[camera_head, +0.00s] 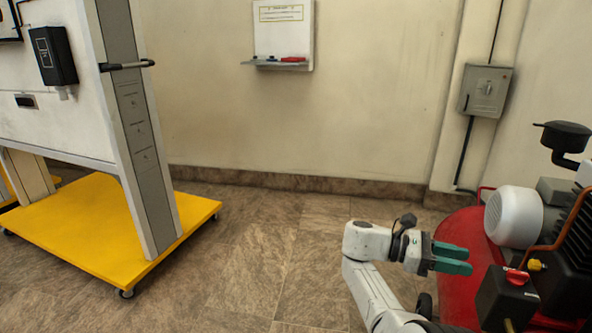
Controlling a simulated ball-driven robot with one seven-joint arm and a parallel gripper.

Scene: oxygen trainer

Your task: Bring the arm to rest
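My arm (368,285) is white and reaches up from the bottom of the head view, right of centre. It bends at the top, and my gripper (470,258) points to the right. The gripper has two green fingers with a gap between them, and nothing shows in the gap. The fingers are in front of the red tank of the compressor (458,225) in the picture; I cannot tell whether they touch it.
A trainer panel on a yellow wheeled base (105,243) stands at the left. A whiteboard (284,30) with a marker tray and a grey electrical box (486,91) hang on the wall. Tiled floor (265,250) lies open between the yellow base and my arm.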

